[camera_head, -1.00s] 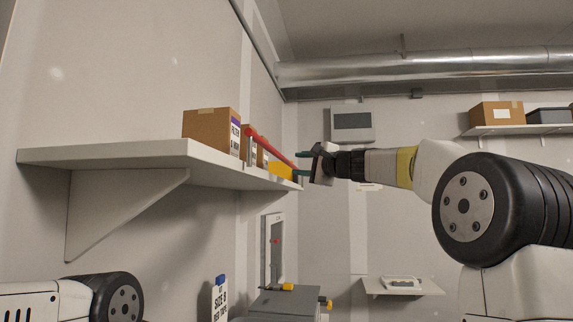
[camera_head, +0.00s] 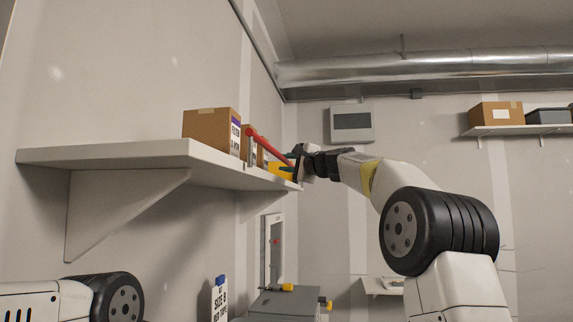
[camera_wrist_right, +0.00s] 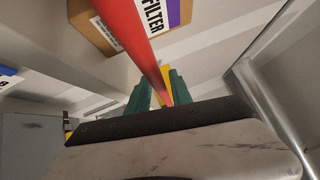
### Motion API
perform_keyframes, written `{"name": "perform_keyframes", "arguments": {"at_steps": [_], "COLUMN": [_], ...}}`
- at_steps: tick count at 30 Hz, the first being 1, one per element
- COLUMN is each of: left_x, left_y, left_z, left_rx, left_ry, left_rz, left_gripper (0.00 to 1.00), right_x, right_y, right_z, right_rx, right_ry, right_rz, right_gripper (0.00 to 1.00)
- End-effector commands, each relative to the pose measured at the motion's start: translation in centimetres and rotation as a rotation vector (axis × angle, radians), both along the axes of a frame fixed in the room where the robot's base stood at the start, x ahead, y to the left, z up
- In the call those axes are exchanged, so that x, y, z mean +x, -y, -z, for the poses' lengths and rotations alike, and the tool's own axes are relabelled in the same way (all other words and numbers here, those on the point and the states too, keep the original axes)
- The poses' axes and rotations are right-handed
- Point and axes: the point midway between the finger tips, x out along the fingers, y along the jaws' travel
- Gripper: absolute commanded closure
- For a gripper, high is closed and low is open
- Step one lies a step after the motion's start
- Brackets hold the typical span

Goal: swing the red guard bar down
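The red guard bar (camera_head: 264,143) slants from its upper left end down to the right, along the edge of the wall shelf. My right gripper (camera_head: 291,164) is at its lower right end. In the right wrist view the red bar (camera_wrist_right: 135,42) runs from the top down toward the gap between the green fingers (camera_wrist_right: 161,96). The fingers stand apart, with the bar's end and a yellow part (camera_wrist_right: 165,82) showing between them. I cannot tell whether either finger touches the bar. My left gripper is out of view; only part of that arm shows at lower left.
The shelf (camera_head: 110,154) carries a cardboard box (camera_head: 208,129) labelled filter and smaller boxes behind the bar. A yellow block (camera_head: 280,171) is close to my right gripper. A grey cabinet (camera_head: 280,304) stands below. A metal duct (camera_head: 420,72) runs overhead.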

Motion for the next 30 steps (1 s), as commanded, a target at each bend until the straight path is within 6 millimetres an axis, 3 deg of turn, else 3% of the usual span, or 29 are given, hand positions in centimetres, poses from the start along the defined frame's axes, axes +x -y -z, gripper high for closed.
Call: {"name": "perform_keyframes", "arguments": {"at_steps": [1, 3, 30], "left_x": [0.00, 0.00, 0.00], "left_y": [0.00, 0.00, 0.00], "left_z": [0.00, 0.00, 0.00], "left_rx": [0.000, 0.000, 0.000], "left_ry": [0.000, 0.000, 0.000], "left_rz": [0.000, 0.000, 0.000], "left_gripper": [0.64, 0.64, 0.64], "right_x": [-0.01, -0.01, -0.01], "right_y": [0.00, 0.00, -0.03], "right_z": [0.00, 0.00, 0.09], "right_rx": [0.000, 0.000, -0.001], "right_ry": [0.000, 0.000, -0.001], "right_rz": [0.000, 0.000, -0.001], "right_gripper": [0.86, 1.00, 1.00]}}
